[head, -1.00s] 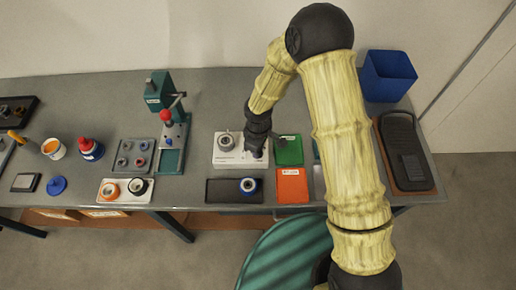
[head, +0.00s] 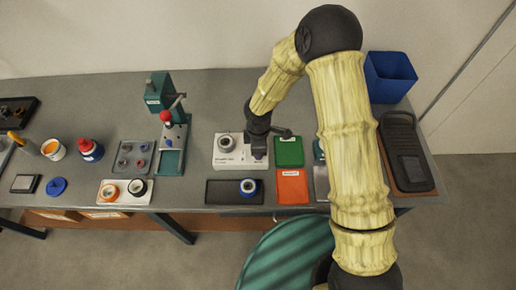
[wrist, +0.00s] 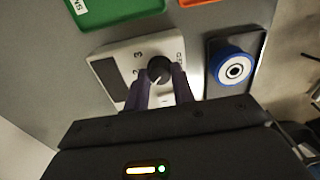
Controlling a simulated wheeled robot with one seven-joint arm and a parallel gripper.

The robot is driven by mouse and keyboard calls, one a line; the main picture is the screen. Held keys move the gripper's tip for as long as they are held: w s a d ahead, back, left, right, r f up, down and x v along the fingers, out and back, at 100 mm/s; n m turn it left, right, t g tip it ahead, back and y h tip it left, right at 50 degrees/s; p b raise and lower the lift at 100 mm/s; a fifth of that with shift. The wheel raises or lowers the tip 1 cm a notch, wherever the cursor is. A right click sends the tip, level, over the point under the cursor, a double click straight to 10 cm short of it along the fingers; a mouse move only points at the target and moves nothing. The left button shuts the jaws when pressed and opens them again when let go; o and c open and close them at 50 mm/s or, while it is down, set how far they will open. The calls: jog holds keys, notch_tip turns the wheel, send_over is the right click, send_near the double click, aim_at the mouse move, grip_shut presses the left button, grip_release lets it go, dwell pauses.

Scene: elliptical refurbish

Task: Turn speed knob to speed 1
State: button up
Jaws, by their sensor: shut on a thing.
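The white speed unit (head: 226,158) stands on the grey bench, with a round grey fitting (head: 227,142) on its top left. The knob's pointer is too blurred to read. My gripper (wrist: 160,84) points down and is shut on the knob, one finger on each side. In the head view my gripper (head: 258,156) is over the unit's right end and hides the knob.
A green tray (head: 289,151) and an orange tray (head: 292,188) lie right of the unit. A black tray (head: 222,191) with a blue-and-white ring (head: 248,187) lies in front. A teal press (head: 172,148) stands left. A blue bin (head: 388,76) is at the back right.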

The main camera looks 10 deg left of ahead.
jog(key=o, duration=1)
jog(key=shift+r, duration=0.1)
notch_tip(320, 180, up, 17)
jog(key=shift+r+b, duration=0.15)
jog(key=shift+b, duration=0.8)
